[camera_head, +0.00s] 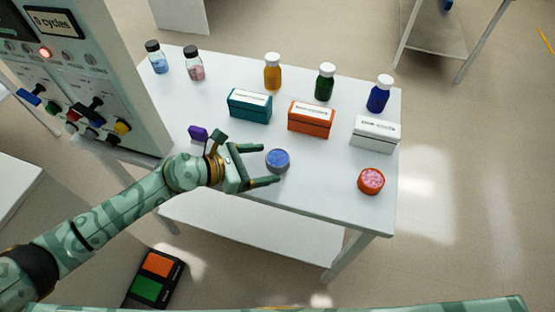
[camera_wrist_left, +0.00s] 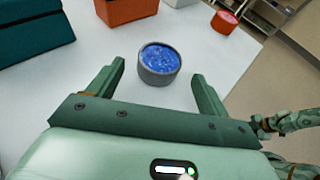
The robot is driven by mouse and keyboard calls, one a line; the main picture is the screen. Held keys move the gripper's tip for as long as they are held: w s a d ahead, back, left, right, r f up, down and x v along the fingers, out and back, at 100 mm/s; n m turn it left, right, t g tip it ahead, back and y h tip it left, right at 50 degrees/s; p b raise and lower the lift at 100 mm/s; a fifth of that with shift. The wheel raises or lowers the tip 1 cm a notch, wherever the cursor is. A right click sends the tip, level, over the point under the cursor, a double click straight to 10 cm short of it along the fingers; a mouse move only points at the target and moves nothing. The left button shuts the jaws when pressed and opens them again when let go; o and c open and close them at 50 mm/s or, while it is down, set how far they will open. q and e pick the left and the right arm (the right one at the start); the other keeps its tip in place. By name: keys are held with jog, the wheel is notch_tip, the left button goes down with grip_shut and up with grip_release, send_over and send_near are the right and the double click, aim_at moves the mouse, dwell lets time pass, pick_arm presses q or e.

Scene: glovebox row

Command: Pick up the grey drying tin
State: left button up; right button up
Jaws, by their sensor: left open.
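The grey drying tin (camera_head: 277,160) is a small round tin with blue contents, upright on the white table. In the head view my left gripper (camera_head: 262,164) is open, with its two fingers pointing right and the tin at the fingertips. In the left wrist view the tin (camera_wrist_left: 160,64) sits just ahead of and between the open fingers (camera_wrist_left: 161,80), with white table showing on both sides of it. I see no contact.
An orange tin with pink contents (camera_head: 371,181) stands to the right. Teal (camera_head: 250,106), orange (camera_head: 311,118) and white (camera_head: 375,134) boxes stand behind, with several bottles beyond. A purple object (camera_head: 198,132) lies near my left wrist. A control panel (camera_head: 90,75) rises at left.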

aim_at(266, 162)
pick_arm(q)
jog(key=x, duration=0.3)
jog(key=shift+w+f, duration=0.1)
jog(key=shift+w, duration=0.05)
jog(key=c, duration=1.1)
